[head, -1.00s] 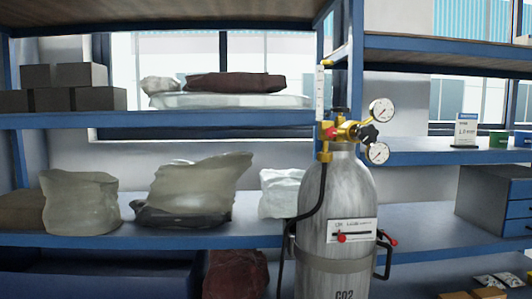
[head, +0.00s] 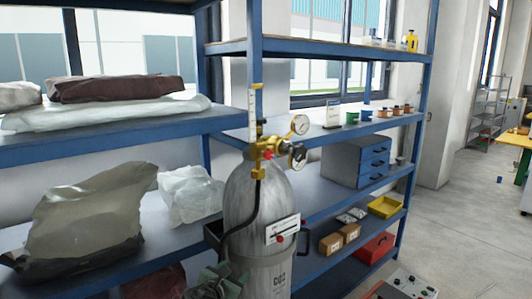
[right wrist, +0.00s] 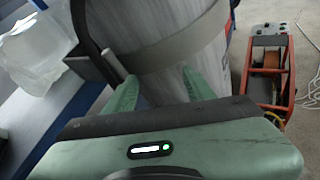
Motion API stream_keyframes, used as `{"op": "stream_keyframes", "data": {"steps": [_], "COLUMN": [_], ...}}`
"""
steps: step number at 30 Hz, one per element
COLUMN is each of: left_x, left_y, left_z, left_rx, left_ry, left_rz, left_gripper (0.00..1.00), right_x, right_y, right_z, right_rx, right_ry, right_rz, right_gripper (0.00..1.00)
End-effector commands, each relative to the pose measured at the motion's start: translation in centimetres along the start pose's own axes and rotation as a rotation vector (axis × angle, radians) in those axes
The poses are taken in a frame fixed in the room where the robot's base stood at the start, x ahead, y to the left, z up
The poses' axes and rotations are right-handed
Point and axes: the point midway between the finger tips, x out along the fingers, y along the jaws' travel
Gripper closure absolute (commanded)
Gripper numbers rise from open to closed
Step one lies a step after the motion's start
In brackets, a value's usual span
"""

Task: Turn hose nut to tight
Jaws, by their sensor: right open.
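A grey CO2 cylinder (head: 262,205) stands upright in front of the shelves, with a brass regulator (head: 266,150) and two round gauges on top. A black hose (head: 245,220) hangs from a brass fitting (head: 258,174) under the regulator, which looks like the hose nut; its tightness cannot be told. My right gripper (head: 213,278) is low at the cylinder's lower left, well below the fitting. In the right wrist view, the right gripper (right wrist: 160,88) is open, with two green fingers apart and nothing between them, pointing toward the cylinder (right wrist: 165,60) and its strap. My left gripper is out of view.
Blue shelves (head: 130,128) with wrapped bundles stand left and behind. A drawer cabinet (head: 358,160), yellow bin (head: 384,207) and small boxes are on the right shelves. A red-framed cart (right wrist: 266,65) stands near the cylinder. Open floor (head: 460,225) lies to the right.

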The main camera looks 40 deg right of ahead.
Motion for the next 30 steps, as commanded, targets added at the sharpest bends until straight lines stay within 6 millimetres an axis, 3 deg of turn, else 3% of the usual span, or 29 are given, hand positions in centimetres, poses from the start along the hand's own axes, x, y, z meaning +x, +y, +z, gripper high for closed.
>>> {"op": "stream_keyframes", "data": {"steps": [1,3,6,9,12,17,30], "left_x": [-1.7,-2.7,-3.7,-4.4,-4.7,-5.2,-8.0], "left_y": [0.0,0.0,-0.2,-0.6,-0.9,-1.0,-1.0], "left_z": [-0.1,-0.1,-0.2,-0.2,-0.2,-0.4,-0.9], "left_rx": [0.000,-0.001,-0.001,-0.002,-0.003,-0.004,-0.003], "left_ry": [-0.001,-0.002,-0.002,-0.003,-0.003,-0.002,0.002], "left_rz": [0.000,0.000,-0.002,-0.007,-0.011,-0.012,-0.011], "left_gripper": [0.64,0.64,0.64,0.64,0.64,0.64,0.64], "right_x": [-1.6,-3.6,-6.4,-8.6,-10.0,-10.2,-4.5], "right_y": [1.8,2.8,3.3,3.1,2.8,2.4,1.2], "right_z": [6.2,12.6,19.8,24.6,27.3,29.0,31.5], "right_rx": [-0.032,-0.089,-0.149,-0.186,-0.208,-0.223,-0.225], "right_ry": [-0.080,-0.177,-0.282,-0.346,-0.380,-0.395,-0.394], "right_rz": [-0.007,-0.043,-0.110,-0.171,-0.215,-0.243,-0.244], "right_gripper": [0.46,0.46,0.46,0.46,0.46,0.46,0.46]}}
